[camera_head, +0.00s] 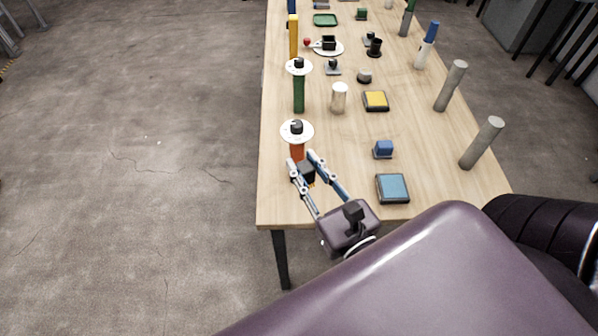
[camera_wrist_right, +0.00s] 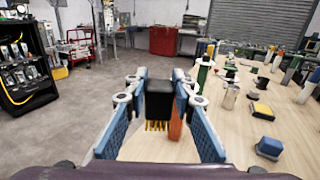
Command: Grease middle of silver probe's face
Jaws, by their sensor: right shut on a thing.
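My right gripper (camera_head: 306,165) is shut on a black brush block (camera_head: 307,173) above the near left part of the table. In the right wrist view the black brush block (camera_wrist_right: 160,98) sits between the blue-padded fingers, with yellow bristles (camera_wrist_right: 156,126) pointing down. A short shiny silver cylinder (camera_head: 339,97) stands upright farther back, apart from the gripper; it looks like the silver probe. It also seems to show in the right wrist view (camera_wrist_right: 230,97). Which side is its face is not clear. My left gripper is not in view.
An orange post with a white disc (camera_head: 297,131) stands just beyond the gripper, a green post (camera_head: 299,95) behind it. Blue pad (camera_head: 393,188), blue block (camera_head: 383,150) and yellow pad (camera_head: 376,100) lie right. Grey cylinders (camera_head: 482,143) line the right edge.

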